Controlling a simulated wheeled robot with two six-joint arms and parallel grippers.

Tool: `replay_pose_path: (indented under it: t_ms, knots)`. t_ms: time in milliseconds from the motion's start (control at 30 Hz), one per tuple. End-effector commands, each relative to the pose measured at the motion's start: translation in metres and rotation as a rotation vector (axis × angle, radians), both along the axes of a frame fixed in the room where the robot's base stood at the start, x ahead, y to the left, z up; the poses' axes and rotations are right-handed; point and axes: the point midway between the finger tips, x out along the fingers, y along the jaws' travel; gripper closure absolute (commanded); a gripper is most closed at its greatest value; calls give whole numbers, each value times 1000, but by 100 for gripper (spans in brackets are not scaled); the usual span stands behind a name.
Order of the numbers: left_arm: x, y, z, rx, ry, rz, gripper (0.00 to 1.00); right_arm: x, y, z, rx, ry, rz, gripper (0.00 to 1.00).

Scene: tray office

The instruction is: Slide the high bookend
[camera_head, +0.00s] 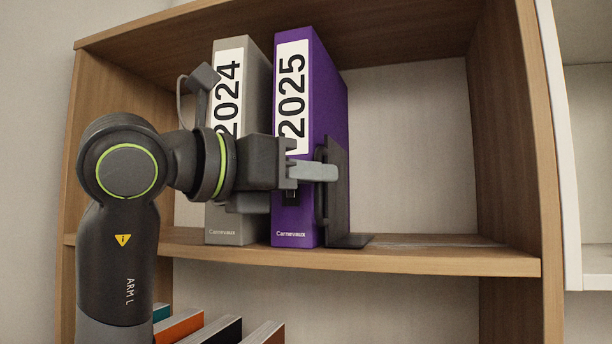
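The high bookend (340,205) is a dark upright plate with a flat foot on the upper shelf. It stands close against the right side of the purple binder marked 2025 (308,215). My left gripper (325,172) reaches in from the left, across the front of both binders. Its light grey finger overlaps the front edge of the bookend; whether it touches is unclear. The finger spacing cannot be made out from this side. My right gripper is not in view.
A grey binder marked 2024 (222,215) stands left of the purple one. The wooden shelf board (430,258) is bare to the right of the bookend, up to the side wall (515,150). Several books (215,330) stand on the level below.

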Motion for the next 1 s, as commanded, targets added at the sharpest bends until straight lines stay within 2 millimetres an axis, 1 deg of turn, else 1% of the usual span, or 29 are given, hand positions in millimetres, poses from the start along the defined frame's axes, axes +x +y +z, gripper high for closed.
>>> replay_pose_path:
  t_ms: [367, 533, 667, 1000]
  knots:
    - [0, 0, 0, 0, 0, 1, 82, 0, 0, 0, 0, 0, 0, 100]
    - [-4, 6, -1, 0, -3, 3, 82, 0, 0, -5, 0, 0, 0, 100]
    - [-14, 20, -3, -1, -6, 5, 82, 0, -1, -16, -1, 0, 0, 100]
    - [-54, 70, -4, 0, -4, 6, 82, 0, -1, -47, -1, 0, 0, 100]
